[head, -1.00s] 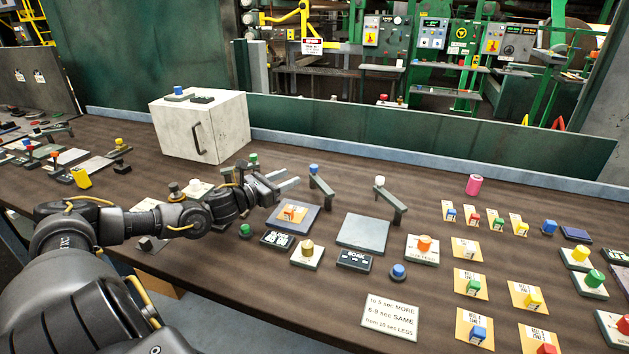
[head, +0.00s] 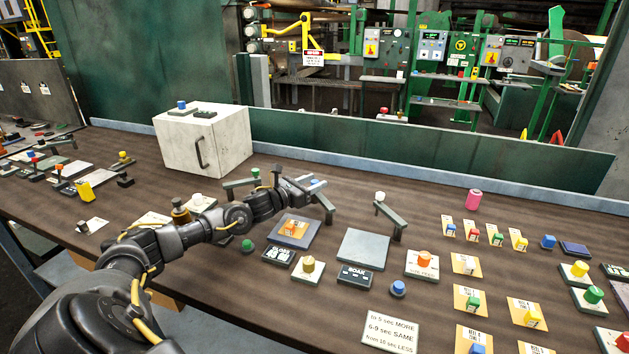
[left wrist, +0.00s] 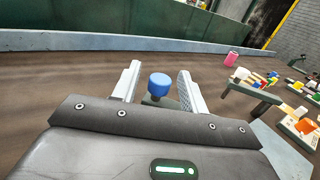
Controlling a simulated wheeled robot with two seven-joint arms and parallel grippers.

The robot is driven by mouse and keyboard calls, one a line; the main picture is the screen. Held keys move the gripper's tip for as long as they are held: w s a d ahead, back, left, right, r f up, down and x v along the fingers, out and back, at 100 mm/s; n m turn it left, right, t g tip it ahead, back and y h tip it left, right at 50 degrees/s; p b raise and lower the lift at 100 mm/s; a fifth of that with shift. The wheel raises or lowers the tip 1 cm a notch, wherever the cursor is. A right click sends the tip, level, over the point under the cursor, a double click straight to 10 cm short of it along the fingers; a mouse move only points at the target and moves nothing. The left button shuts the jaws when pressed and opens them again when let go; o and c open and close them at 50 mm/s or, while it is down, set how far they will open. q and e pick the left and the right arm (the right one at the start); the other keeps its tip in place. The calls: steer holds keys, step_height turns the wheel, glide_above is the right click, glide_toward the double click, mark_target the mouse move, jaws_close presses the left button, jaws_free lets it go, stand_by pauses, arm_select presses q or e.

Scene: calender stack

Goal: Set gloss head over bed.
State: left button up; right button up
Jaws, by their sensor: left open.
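The gloss head appears to be the grey swing bar (head: 325,204) with a blue knob (head: 317,182) at its far end. Its near end hangs beside the right rear of the bed, a dark square plate (head: 285,240) with an orange card and a small red-topped block on it. A GLOSS display (head: 278,254) sits in front of the bed. My left gripper (head: 311,184) is open at the blue knob. In the left wrist view the blue knob (left wrist: 159,84) stands between the two spread fingers, with a gap on each side. My right gripper is out of view.
A green-knobbed bar (head: 240,183) is behind my left forearm. A white cabinet (head: 203,143) stands at the back left. A pink cylinder (head: 473,199) stands farther right.

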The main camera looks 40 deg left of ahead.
arm_select(q)
steer(key=shift+w+d, duration=0.1)
steer(key=shift+w, duration=0.3)
steer(key=shift+c, duration=0.2)
jaws_close()
steer(key=shift+s, duration=0.1)
